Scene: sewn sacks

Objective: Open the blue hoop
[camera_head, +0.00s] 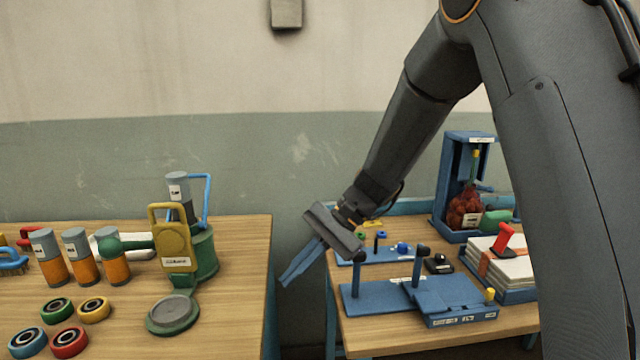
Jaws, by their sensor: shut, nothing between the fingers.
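A light blue hoop (208,195) stands upright at the right side of a grey, labelled cylinder (179,190) on a green housing (205,258), at the back right of the left table. Its lower end is partly hidden behind the yellow part in front. A smaller blue loop (12,259) lies at the far left edge; I cannot tell which of the two the task names. My gripper (288,281) is shut and empty, with its blue fingers pointing down and left over the gap between the tables. It is apart from both, to the right of the green housing.
The left table (140,325) also holds a yellow looped plate (174,250), a grey round pan (173,313), orange-grey cylinders (83,258) and coloured rings (57,308). The right table (385,342) holds blue fixtures (380,297), a blue stand with a red net sack (466,207) and stacked white sheets (500,265).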

